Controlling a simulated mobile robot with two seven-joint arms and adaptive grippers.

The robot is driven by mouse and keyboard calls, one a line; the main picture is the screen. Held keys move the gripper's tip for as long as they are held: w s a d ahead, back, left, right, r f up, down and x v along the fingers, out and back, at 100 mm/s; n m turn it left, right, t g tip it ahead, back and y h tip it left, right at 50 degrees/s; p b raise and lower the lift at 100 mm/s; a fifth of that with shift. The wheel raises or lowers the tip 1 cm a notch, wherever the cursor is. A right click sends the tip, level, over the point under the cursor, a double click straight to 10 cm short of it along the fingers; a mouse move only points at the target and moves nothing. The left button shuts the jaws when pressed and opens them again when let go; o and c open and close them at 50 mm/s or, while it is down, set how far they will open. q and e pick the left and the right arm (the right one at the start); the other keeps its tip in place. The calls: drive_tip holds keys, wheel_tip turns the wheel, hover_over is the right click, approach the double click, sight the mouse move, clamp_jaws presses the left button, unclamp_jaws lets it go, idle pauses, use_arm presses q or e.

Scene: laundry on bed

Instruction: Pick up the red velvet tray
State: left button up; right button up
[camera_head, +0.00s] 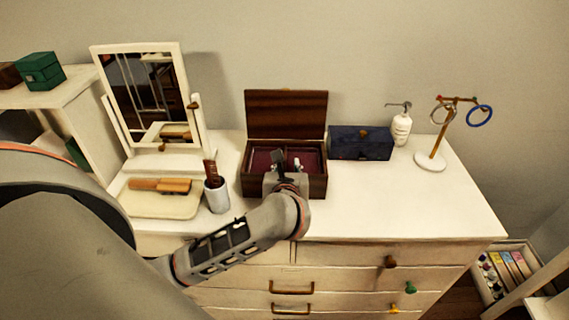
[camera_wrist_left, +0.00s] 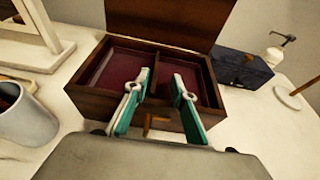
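The red velvet tray (camera_wrist_left: 120,72) lies inside an open dark wooden box (camera_wrist_left: 84,92) and shows as a dark red lining with dividers. In the head view the tray (camera_head: 310,158) is partly hidden behind my left gripper. My left gripper (camera_head: 285,160) is over the front of the box. In the left wrist view its two green-padded fingers (camera_wrist_left: 158,92) are apart, with nothing between them, above the box's front part. I cannot tell whether a fingertip touches the tray. My right gripper is in neither view.
The box stands on a white dresser (camera_head: 400,205) with its lid (camera_head: 286,115) raised behind. A dark blue box (camera_head: 360,143) and a soap dispenser (camera_head: 401,125) stand right, and a grey cup (camera_head: 216,194) and mirror (camera_head: 148,95) left. The dresser's front right is clear.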

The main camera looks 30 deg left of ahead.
use_arm(q)
drive_tip(key=x, duration=0.5)
drive_tip(key=shift+a+r+p, duration=0.1)
drive_tip(key=shift+a+p, duration=0.3)
drive_tip(key=shift+a, duration=0.1)
drive_tip(key=shift+w+a+f, duration=0.2)
drive_tip(key=shift+w+f, duration=0.05)
drive_tip(key=shift+w, duration=0.05)
clamp_jaws()
